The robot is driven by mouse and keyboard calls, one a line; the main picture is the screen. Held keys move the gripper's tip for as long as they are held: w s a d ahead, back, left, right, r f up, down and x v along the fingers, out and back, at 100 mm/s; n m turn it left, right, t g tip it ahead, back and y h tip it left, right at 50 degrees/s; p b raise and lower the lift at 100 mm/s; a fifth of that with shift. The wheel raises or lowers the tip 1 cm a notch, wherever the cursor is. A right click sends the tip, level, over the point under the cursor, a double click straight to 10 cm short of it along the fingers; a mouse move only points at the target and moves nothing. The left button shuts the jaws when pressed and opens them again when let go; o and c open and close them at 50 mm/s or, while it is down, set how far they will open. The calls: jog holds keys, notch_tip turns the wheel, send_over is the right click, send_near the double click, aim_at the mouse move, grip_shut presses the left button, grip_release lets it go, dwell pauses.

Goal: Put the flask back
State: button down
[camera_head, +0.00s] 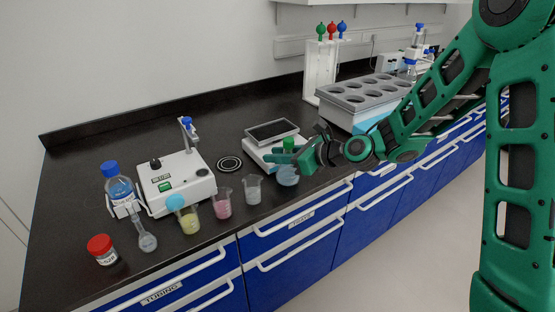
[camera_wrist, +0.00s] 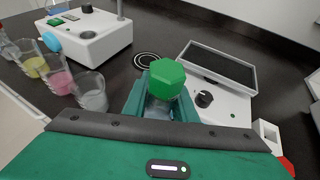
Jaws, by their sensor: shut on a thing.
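My gripper (camera_head: 285,158) is shut on a flask (camera_head: 288,176) with a green cap (camera_head: 288,143) and a bluish lower body. The flask is upright at the counter's front edge, just in front of a white device with a dark flat top (camera_head: 271,130). In the wrist view the green cap (camera_wrist: 166,77) stands between the two fingers of my gripper (camera_wrist: 163,100). The flask's body is mostly hidden there. I cannot tell whether its base touches the counter. A black ringed mark (camera_head: 230,163) lies bare on the counter to the left.
Several beakers, with yellow (camera_head: 190,220), pink (camera_head: 223,204) and clear (camera_head: 252,189) contents, line the front edge to the left. Behind them is a white stirrer (camera_head: 175,182). A grey rack with round wells (camera_head: 360,90) stands to the right. Counter around the ringed mark is free.

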jog(key=shift+f, duration=0.8)
jog(key=c, duration=1.4)
grip_release()
jog(key=shift+c, duration=0.2)
jog(key=shift+d, duration=0.1)
jog(key=v, duration=1.1)
jog(key=shift+s+d+r, duration=0.15)
jog(key=shift+s+d, duration=0.1)
jog(key=shift+s, duration=0.05)
